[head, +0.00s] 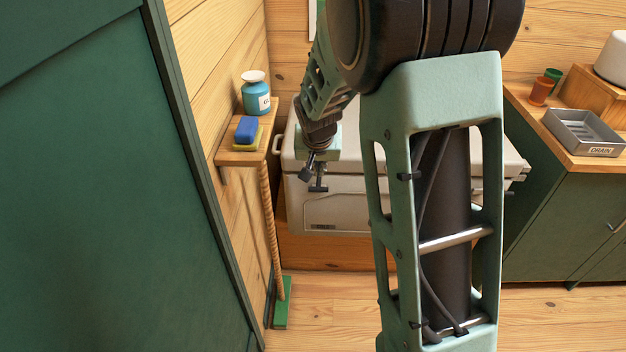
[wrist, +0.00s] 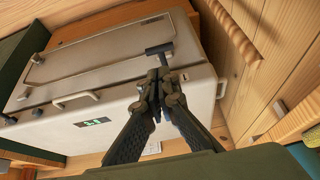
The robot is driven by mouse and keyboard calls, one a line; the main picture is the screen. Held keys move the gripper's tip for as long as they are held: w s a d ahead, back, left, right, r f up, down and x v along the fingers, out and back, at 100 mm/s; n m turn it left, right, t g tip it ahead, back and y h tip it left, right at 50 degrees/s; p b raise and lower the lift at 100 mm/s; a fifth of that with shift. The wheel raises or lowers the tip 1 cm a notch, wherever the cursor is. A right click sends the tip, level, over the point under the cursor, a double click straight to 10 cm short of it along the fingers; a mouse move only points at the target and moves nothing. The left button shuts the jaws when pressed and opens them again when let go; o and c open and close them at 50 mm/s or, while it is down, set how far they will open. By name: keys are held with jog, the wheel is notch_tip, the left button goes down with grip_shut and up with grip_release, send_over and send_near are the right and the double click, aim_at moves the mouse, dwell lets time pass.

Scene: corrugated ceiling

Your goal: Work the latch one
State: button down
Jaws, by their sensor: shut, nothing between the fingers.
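A pale cool box (head: 440,195) stands against the wooden wall, lid down. A black T-shaped latch (head: 318,182) sits at the lid's front edge near the left corner; the wrist view also shows this latch (wrist: 160,50), beyond the fingertips. A second dark latch (head: 510,193) is at the right end, and it shows at the left edge of the wrist view (wrist: 9,118). My gripper (head: 306,173) is shut and empty beside the left latch. In the wrist view my gripper (wrist: 164,76) overlaps the latch's stem; I cannot tell whether they touch. My arm hides the box's middle in the head view.
A small shelf (head: 238,158) with a blue bottle (head: 256,95) and a blue sponge (head: 246,130) is left of the box. A rope-wrapped broom (head: 267,220) stands below it. A green cabinet (head: 545,215) with a metal tray (head: 584,132) is right. A green panel (head: 100,180) fills the left.

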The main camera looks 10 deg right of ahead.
aim_at(318, 190)
jog(key=p+x, duration=0.1)
jog(key=x, duration=1.2)
jog(key=shift+s+f, duration=0.1)
jog(key=shift+f, duration=0.05)
jog(key=shift+d+f+b, duration=0.1)
jog(key=shift+f+b, duration=0.05)
jog(key=shift+b, duration=0.15)
jog(key=shift+f+b, duration=0.15)
jog(key=shift+b, duration=0.55)
